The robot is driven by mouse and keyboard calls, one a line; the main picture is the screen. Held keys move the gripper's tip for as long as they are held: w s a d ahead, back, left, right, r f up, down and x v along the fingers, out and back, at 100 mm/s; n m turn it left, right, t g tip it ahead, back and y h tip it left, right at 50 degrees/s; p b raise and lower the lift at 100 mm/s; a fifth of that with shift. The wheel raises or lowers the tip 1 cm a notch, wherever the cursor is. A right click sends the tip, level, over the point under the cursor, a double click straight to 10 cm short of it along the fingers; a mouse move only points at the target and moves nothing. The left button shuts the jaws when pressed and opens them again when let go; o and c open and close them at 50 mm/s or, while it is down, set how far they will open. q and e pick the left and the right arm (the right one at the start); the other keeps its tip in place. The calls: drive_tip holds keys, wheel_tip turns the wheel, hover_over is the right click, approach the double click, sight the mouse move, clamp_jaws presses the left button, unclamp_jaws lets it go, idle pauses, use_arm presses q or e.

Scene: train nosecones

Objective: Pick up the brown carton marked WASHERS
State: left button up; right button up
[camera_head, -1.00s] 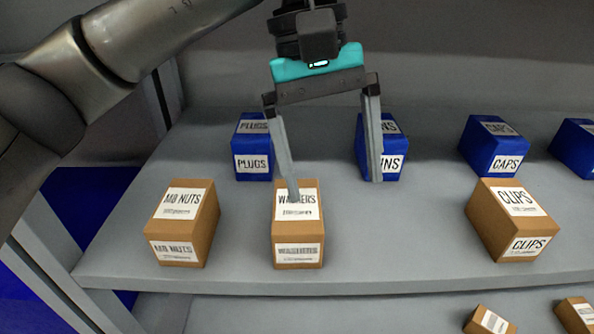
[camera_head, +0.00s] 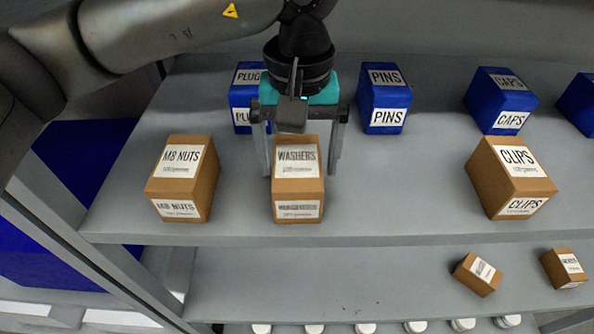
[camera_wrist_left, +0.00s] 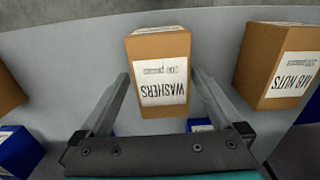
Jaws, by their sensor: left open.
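The brown carton marked WASHERS (camera_head: 298,187) stands on the upper grey shelf near its front edge, label up and label front. My left gripper (camera_head: 302,170) is open behind and above it, fingers pointing down. One finger shows at the carton's back left and the other at its right side. In the left wrist view, the WASHERS carton (camera_wrist_left: 160,75) appears between and beyond the two open fingers (camera_wrist_left: 160,78), with a gap on each side. I cannot tell whether a finger touches it. My right gripper is not in view.
A brown M8 NUTS carton (camera_head: 183,180) stands to the left and a brown CLIPS carton (camera_head: 511,178) to the right. Blue PLUGS (camera_head: 240,108), PINS (camera_head: 384,98) and CAPS (camera_head: 500,100) boxes stand behind. The shelf is clear between WASHERS and CLIPS. A lower shelf (camera_head: 330,285) holds small cartons.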

use_arm(q)
wheel_tip(320, 180, down, 4)
drive_tip(key=shift+w+a+r+p, duration=0.1)
drive_tip(key=shift+a+r+p, duration=0.05)
drive_tip(key=shift+p, duration=0.55)
drive_tip(key=shift+f, duration=0.4)
drive_tip(key=c, duration=1.5)
drive_tip(key=shift+r, duration=0.1)
clamp_jaws()
drive_tip(key=shift+w, duration=0.1)
